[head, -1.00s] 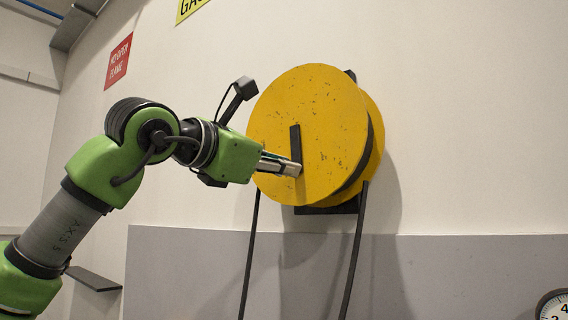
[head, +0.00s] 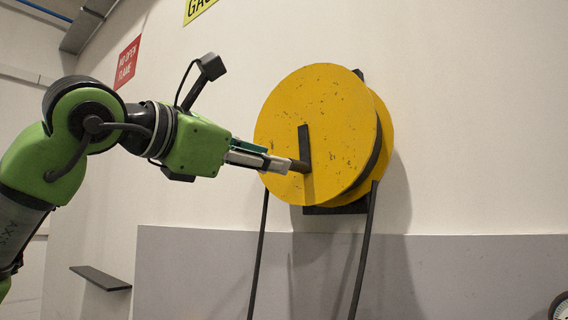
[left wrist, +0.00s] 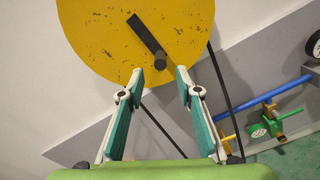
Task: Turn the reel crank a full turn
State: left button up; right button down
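The yellow reel (head: 335,110) is mounted on the wall. Its dark crank arm (head: 305,140) hangs downward from the reel's middle, and a short dark handle (head: 299,166) sticks out from its lower end. My left gripper (head: 285,164) is level with the handle, with its fingertips near the handle's free end. In the left wrist view, the gripper (left wrist: 160,73) has its two fingers spread apart with nothing held. The handle end (left wrist: 160,61) shows between and just beyond the fingertips there. My right gripper is in neither view.
A dark hose (head: 365,250) hangs below the reel on each side. A small dark shelf (head: 100,278) is at lower left. The left wrist view shows a blue pipe (left wrist: 262,98), a green valve (left wrist: 280,120) and a gauge at the right.

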pick_arm(q)
jog(key=v, duration=0.5)
dwell(0.3)
